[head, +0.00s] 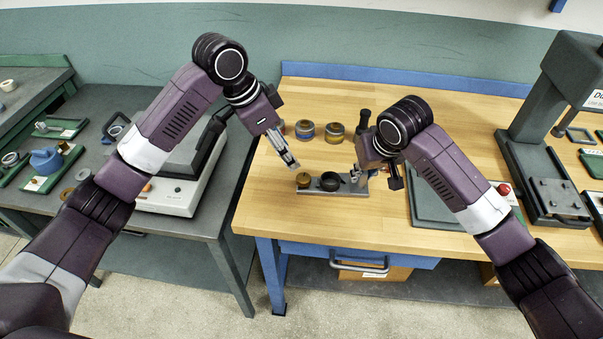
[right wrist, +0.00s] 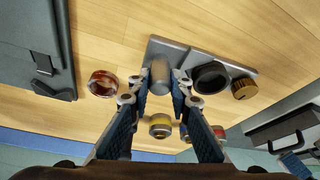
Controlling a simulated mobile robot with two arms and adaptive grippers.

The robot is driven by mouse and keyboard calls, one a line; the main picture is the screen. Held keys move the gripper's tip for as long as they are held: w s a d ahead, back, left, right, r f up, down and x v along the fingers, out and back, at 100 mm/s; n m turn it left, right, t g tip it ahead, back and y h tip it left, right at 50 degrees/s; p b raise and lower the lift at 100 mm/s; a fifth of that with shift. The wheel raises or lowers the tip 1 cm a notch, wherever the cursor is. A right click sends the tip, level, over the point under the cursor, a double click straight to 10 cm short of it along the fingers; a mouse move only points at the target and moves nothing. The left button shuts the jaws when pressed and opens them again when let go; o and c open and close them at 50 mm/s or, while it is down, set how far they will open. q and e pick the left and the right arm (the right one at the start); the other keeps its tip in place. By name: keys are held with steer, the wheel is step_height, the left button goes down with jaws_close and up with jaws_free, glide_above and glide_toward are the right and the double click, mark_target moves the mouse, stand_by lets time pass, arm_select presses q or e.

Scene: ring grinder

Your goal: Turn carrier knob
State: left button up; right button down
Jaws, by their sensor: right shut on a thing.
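The carrier (head: 345,191) is a flat grey plate lying on the wooden bench. At its left end in the head view is a brass-coloured knob (head: 303,179), with a black ring (head: 330,182) beside it. In the right wrist view the knob (right wrist: 243,88) is ribbed and clear of the fingers. My right gripper (right wrist: 160,88) is shut on a grey cylindrical post (right wrist: 160,72) at the carrier's other end. My left gripper (head: 291,163) hangs above and just left of the knob, apart from it. Its finger gap is too small to judge.
Several coloured ring-shaped parts (head: 335,132) stand behind the carrier. A grey mat with a red button (head: 504,189) lies to the right, near a tall grey machine (head: 555,110). A grey-and-white device (head: 170,190) stands on the left table. Bare bench lies in front of the carrier.

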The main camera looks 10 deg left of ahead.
mark_target(303, 177)
arm_select(q)
steer(key=x, duration=1)
steer(key=shift+w+d+f, duration=0.1)
steer(key=shift+d+f, duration=0.05)
steer(key=shift+f, duration=0.2)
steer(key=shift+c, duration=0.5)
steer(key=c, duration=1.1)
